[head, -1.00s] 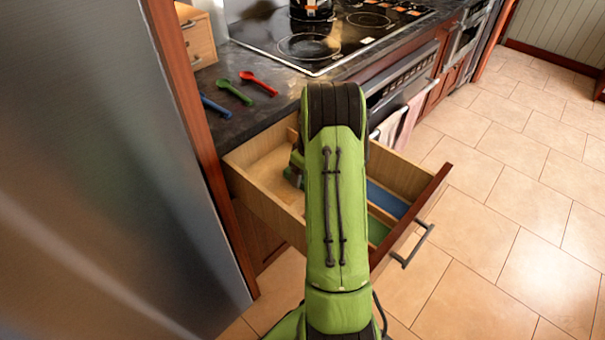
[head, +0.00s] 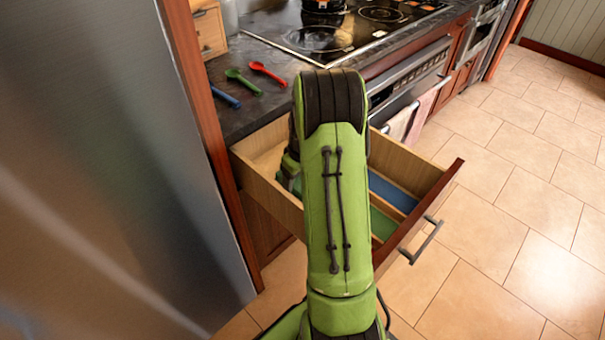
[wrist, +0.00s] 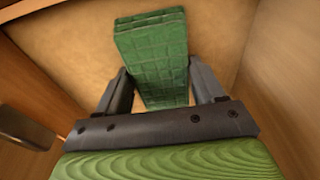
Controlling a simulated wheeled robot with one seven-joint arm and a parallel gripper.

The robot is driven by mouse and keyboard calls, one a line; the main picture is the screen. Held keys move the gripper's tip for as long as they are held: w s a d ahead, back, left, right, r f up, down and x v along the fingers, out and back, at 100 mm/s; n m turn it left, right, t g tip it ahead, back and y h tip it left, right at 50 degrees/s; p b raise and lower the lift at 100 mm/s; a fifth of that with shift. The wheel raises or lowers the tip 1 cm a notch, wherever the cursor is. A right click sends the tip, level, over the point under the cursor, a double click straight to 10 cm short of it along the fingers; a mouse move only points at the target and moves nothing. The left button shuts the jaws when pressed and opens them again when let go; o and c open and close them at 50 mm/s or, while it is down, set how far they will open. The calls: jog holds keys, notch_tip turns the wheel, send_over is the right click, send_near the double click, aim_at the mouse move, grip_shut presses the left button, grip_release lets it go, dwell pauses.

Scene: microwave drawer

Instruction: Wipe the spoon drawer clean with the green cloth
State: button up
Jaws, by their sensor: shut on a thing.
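The spoon drawer (head: 262,185) is pulled open under the counter, with a wooden interior, a blue section (head: 391,194) and a green section (head: 383,222) toward its front. In the wrist view my gripper (wrist: 160,88) is shut on the folded green cloth (wrist: 153,50), which extends beyond the fingers over the bare drawer floor (wrist: 223,35). I cannot tell whether the cloth touches the floor. In the head view my green arm hides the cloth, the fingers and the middle of the drawer.
Blue (head: 225,97), green (head: 243,81) and red (head: 269,73) spoons lie on the dark counter (head: 240,118). A steel fridge (head: 110,170) stands close at left. The drawer handle (head: 422,240) juts out at right. The tiled floor at right is clear.

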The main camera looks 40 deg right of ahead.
jog(key=shift+a+f+b, duration=0.1)
jog(key=shift+a+b, duration=0.2)
jog(key=shift+a, duration=1.1)
jog(key=shift+d+p, duration=0.55)
jog(key=shift+d, duration=1.85)
jog(key=shift+w+d+p, duration=0.1)
jog(key=shift+d+p, duration=0.65)
jog(key=shift+d, duration=1.4)
jog(key=shift+a+b, duration=0.45)
jog(key=shift+a, duration=0.65)
jog(key=shift+a+b, duration=0.7)
jog(key=shift+a, duration=2.8)
